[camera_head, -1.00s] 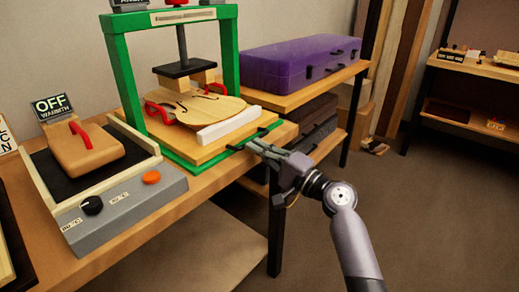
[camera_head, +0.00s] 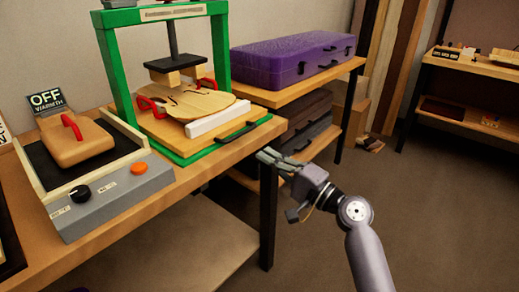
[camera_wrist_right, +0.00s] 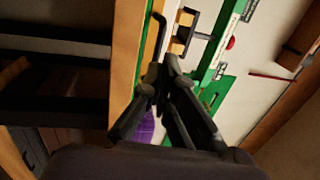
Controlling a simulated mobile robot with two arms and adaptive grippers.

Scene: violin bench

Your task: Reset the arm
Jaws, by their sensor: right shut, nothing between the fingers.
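My right gripper (camera_head: 268,156) is shut and empty. In the head view it hangs in the air just off the front edge of the bench, to the right of and below the black handle (camera_head: 237,132) of the green press (camera_head: 113,75). The right wrist view shows its closed fingers (camera_wrist_right: 170,68) with the bench edge and the green frame beyond. The gripper looks apart from the handle. My left gripper is not in view.
The press holds a violin body (camera_head: 190,102) with red clamps and a white block (camera_head: 218,121). A warmer (camera_head: 120,195) marked OFF stands left. A purple case (camera_head: 290,65) lies on a shelf behind. Open floor (camera_head: 430,220) lies to the right.

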